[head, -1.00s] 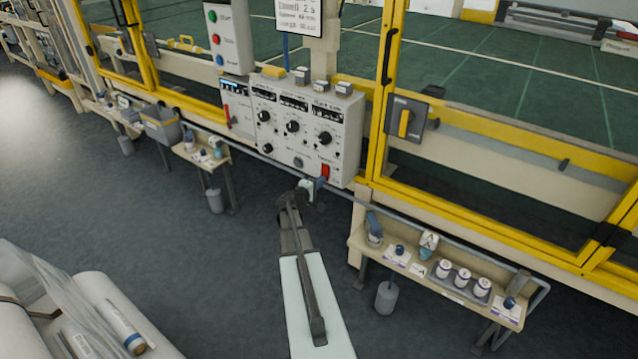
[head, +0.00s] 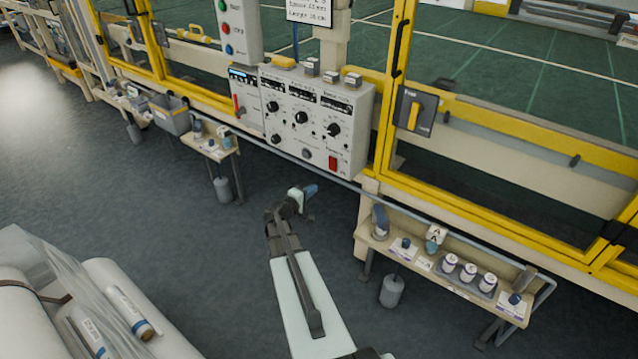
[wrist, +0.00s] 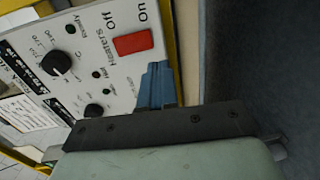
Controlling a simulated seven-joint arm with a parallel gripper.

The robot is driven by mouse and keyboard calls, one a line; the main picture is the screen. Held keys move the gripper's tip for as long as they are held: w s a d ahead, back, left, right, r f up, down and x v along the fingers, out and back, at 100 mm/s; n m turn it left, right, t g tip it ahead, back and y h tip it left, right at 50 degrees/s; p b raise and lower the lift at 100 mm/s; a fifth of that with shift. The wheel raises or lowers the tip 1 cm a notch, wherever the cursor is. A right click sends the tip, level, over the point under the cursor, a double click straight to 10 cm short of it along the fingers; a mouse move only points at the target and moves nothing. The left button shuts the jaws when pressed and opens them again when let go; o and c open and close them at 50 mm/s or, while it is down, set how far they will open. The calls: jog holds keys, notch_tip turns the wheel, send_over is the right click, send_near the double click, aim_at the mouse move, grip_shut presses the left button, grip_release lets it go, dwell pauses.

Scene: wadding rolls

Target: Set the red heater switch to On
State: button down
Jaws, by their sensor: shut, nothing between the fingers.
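The red heater switch (head: 333,162) is at the lower right of the grey control panel (head: 350,130) in the head view. In the wrist view the red switch (wrist: 133,43) is a plain red rocker beside the word "Heaters", with "Off" and "On" printed next to it. I cannot tell which side is pressed in. My gripper (head: 311,190) is in front of and below the panel, apart from the switch. Its blue fingers (wrist: 157,84) are shut and empty, and in the wrist view they appear just below the switch.
The panel also has several black knobs (head: 302,118) and a red lever (head: 237,105) on its left part. A rail runs below it. A small shelf (head: 420,262) with jars stands at the right, and white rolls (head: 110,295) lie at lower left. Open floor lies between.

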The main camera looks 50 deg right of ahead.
jog(key=shift+a+f, duration=0.2)
jog(key=shift+a, duration=1.35)
jog(key=s+a+f+m+g+y, duration=0.4)
jog(key=s+a+f+y, duration=0.8)
jog(key=a+f, duration=0.4)
jog(key=s+a+f+y, duration=0.2)
jog(key=a, duration=0.6)
jog(key=s+a+f+y, duration=0.2)
jog(key=s+a, duration=0.1)
jog(key=a, duration=0.5)
jog(key=s+a+f+y, duration=0.2)
jog(key=a, duration=0.6)
jog(key=s+a+f+n+g+h, duration=0.1)
jog(key=s+a+f+n+g, duration=0.1)
jog(key=s+a, duration=0.9)
jog(key=a+f+n, duration=0.1)
jog(key=a+n, duration=0.1)
jog(key=a, duration=0.1)
jog(key=shift+a+f+g, duration=0.15)
jog(key=shift+a+g, duration=0.15)
jog(key=shift+g, duration=0.1)
